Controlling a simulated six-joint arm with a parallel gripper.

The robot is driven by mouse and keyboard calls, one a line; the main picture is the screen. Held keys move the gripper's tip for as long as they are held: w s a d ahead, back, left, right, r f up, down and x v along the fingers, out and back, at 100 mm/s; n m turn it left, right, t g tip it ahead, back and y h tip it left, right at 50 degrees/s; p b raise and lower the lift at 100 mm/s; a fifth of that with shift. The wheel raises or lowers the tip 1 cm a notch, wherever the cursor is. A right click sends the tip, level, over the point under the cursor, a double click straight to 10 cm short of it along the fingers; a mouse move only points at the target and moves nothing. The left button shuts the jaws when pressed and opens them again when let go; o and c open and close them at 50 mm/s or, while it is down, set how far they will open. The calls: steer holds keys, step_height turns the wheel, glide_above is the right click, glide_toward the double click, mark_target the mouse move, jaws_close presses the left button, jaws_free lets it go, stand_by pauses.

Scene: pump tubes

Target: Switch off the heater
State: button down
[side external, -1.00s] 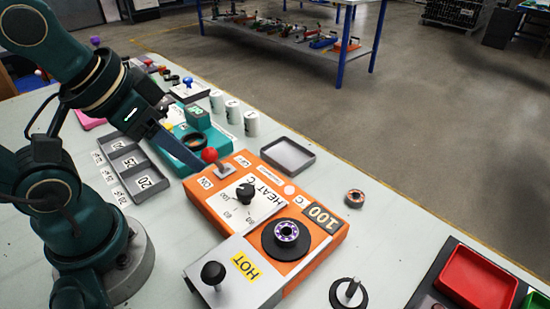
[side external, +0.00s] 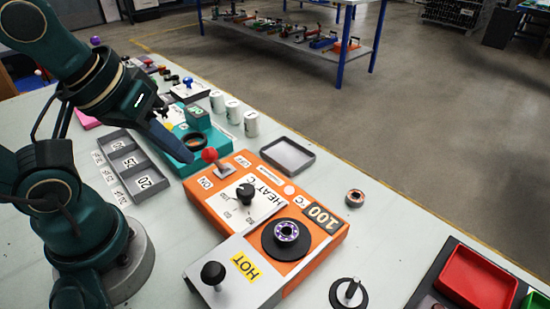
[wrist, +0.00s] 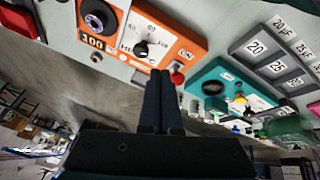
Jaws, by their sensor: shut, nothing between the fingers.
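The heater (side external: 235,205) is an orange box with a dial marked HEAT °C, ON and OFF labels and a display (side external: 322,216) reading 100. Its switch is a short lever with a red ball (side external: 209,155), which leans toward the ON side. In the wrist view the red ball (wrist: 177,78) shows just right of my fingertips, near the ON label (wrist: 185,54). My gripper (side external: 189,158) is shut and empty, its fingertips close to the left of the ball. I cannot tell whether they touch it.
A round dark puck with a purple part (side external: 286,232) sits on the heater, beside a grey plate marked HOT (side external: 235,275). A teal device (side external: 193,143) stands behind the switch. A grey compartment tray (side external: 130,160) lies left, an empty grey tray (side external: 287,155) right.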

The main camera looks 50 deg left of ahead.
mark_target(217, 161)
steer(key=a+n+g+y, duration=0.1)
steer(key=a+n+g, duration=0.3)
steer(key=n, duration=2.2)
steer(key=a+r, duration=0.1)
steer(key=a, duration=0.2)
steer(key=shift+w+n+y, duration=0.2)
steer(key=shift+n+y, duration=0.1)
steer(key=shift+a+f, duration=0.1)
steer(key=shift+f, duration=0.05)
steer(key=f, duration=0.3)
steer(key=a+f, duration=0.1)
steer(key=f, duration=0.2)
steer(key=w+f, duration=0.1)
steer(key=f, duration=0.2)
steer(key=shift+a+f, duration=0.15)
steer(key=shift+f, duration=0.1)
steer(key=shift+w+d+r, duration=0.15)
steer(key=shift+w+d, duration=0.05)
steer(key=shift+w, duration=0.3)
steer(key=shift+w+d+r, duration=0.15)
steer(key=shift+w+d, duration=0.05)
steer(key=shift+w, duration=0.25)
steer(key=shift+w+d+r, duration=0.2)
steer(key=shift+w, duration=0.2)
steer(key=shift+w+d+r, duration=0.2)
steer(key=shift+w, duration=0.2)
